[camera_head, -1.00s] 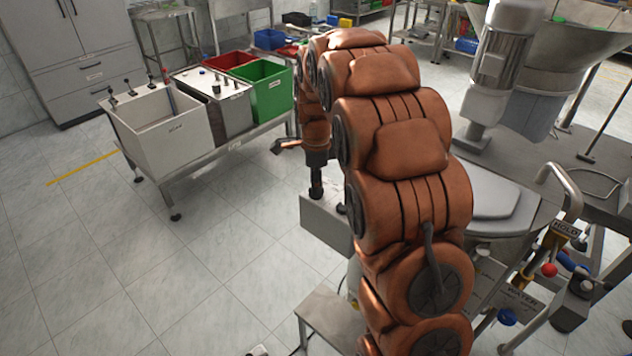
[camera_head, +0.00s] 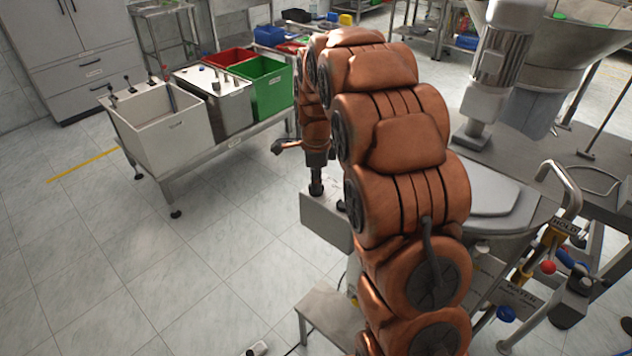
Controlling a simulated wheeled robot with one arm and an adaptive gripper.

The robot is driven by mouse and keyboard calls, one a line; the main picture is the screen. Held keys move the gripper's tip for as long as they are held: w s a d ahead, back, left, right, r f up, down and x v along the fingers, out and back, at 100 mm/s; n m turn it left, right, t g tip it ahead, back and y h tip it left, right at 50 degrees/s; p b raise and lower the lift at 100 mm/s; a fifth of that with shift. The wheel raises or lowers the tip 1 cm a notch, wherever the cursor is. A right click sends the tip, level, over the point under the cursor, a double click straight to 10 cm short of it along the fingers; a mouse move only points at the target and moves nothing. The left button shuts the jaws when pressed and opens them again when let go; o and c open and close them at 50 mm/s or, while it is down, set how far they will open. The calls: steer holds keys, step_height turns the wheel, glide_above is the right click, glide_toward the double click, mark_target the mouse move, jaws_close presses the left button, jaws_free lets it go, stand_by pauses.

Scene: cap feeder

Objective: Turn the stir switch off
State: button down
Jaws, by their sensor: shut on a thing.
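My gripper (camera_head: 316,193) points down at the top of a grey control box (camera_head: 326,220), left of my copper-coloured arm. It is small and dark in this view. Its fingers are closed at the box top, where the stir switch appears to be. The switch itself is hidden by the fingers, so I cannot see its position. A small dark knob (camera_head: 341,206) stands on the box just right of the gripper.
My arm covers the middle of the view. A steel stand with a white bin (camera_head: 160,130), a red bin (camera_head: 228,58) and a green bin (camera_head: 270,90) is at left. A low metal step (camera_head: 330,312) stands below the box. The left floor is clear.

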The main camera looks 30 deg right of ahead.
steer(key=shift+f+n+b, duration=0.1)
steer(key=shift+n+b, duration=0.2)
steer(key=shift+b, duration=0.05)
steer(key=n+b, duration=0.2)
steer(key=shift+f+n+b, duration=0.15)
steer(key=shift+n+b, duration=0.15)
steer(key=shift+b, duration=0.1)
steer(key=n+b, duration=0.3)
steer(key=n, duration=0.2)
steer(key=shift+b, duration=0.4)
steer(key=n+b, duration=0.2)
steer(key=n, duration=0.4)
steer(key=n+b, duration=0.1)
steer(key=n, duration=0.2)
steer(key=shift+r+n, duration=0.25)
steer(key=shift+n, duration=0.05)
steer(key=c, duration=1.2)
jaws_free()
